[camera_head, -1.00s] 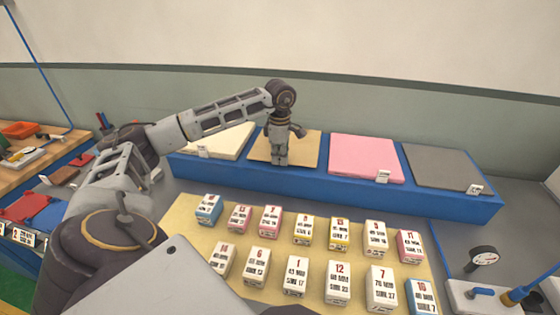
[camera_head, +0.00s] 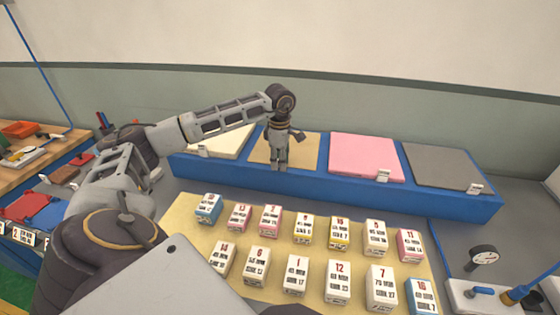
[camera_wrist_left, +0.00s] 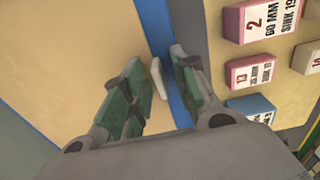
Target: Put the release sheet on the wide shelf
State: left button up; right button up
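A blue stand (camera_head: 340,188) carries a cream sheet, a tan sheet (camera_head: 305,147), a pink sheet and a grey sheet in a row. None is readably marked as the release sheet. My left gripper (camera_head: 279,166) points down over the front edge of the tan sheet. In the left wrist view its green-padded fingers (camera_wrist_left: 157,62) are apart, with a small white tab (camera_wrist_left: 158,78) between them at the edge of the tan sheet (camera_wrist_left: 70,55). I cannot tell if the fingers touch the tab. I cannot identify the wide shelf. My right gripper is out of view.
Several labelled blocks (camera_head: 338,283) stand on a tan board in front of the stand. The cream sheet (camera_head: 222,142) and pink sheet (camera_head: 365,158) flank the tan one. A gauge (camera_head: 484,256) is at right. A wooden bench (camera_head: 60,150) with trays is at left.

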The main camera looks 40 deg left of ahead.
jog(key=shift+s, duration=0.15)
pick_arm(q)
jog(key=shift+r, duration=0.65)
notch_tip(320, 180, up, 11)
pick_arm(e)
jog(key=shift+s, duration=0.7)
pick_arm(q)
jog(key=shift+s+d+f, duration=0.1)
jog(key=shift+s, duration=0.05)
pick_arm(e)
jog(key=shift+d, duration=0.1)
